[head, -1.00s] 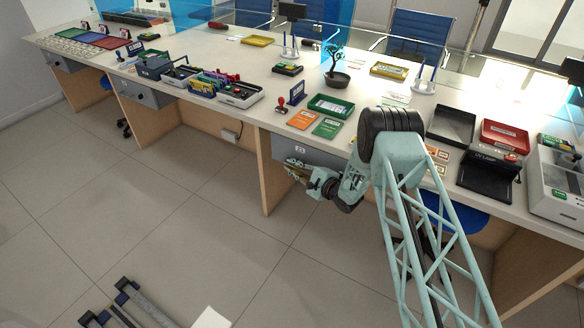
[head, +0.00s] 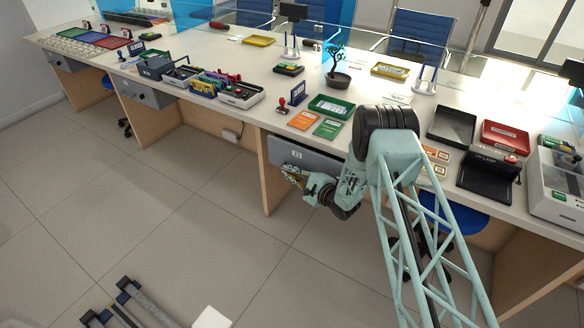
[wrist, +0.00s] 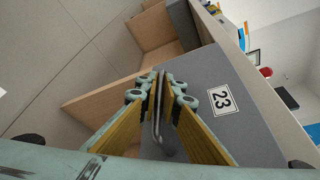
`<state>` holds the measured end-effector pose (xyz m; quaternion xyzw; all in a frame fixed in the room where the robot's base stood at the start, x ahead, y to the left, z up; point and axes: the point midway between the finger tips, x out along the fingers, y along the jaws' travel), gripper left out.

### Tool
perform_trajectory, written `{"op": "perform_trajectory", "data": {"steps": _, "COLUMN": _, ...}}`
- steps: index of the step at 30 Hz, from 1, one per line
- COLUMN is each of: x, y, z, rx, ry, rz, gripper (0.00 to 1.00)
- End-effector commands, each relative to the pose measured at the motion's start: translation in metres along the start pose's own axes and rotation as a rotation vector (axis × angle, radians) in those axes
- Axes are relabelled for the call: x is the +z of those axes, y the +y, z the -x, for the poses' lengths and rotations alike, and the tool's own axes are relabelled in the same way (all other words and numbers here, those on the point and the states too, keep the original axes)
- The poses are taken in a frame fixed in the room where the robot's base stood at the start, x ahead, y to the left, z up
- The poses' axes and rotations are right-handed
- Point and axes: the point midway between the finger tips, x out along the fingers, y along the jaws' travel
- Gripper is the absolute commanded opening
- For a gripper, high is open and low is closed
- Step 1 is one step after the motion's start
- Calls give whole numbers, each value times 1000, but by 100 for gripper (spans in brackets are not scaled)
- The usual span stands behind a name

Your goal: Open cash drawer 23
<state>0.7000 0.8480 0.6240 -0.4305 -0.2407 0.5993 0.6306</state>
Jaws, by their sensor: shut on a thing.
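Cash drawer 23 (head: 318,162) is a grey drawer under the counter, with a white "23" label; its front stands slightly out, with a dark gap along its top edge. In the wrist view the grey drawer front (wrist: 205,75) fills the middle right, its label turned sideways. My gripper (head: 290,172) is at the lower part of the drawer front. In the wrist view my gripper's yellow-padded fingers (wrist: 163,84) are closed around the thin grey drawer handle (wrist: 158,125). The drawer's inside is not visible.
The counter above holds a green tray (head: 331,106), an orange booklet (head: 304,120) and a red stamp (head: 283,106). A wooden side panel (head: 268,180) stands left of the drawer.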

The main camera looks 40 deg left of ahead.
Motion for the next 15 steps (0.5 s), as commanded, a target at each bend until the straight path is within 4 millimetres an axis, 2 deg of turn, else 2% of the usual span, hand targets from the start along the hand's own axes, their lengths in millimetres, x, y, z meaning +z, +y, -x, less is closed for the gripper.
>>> {"op": "perform_trajectory", "data": {"steps": 15, "x": 104, "y": 74, "z": 42, "rx": 5, "ry": -2, "rz": -2, "gripper": 0}}
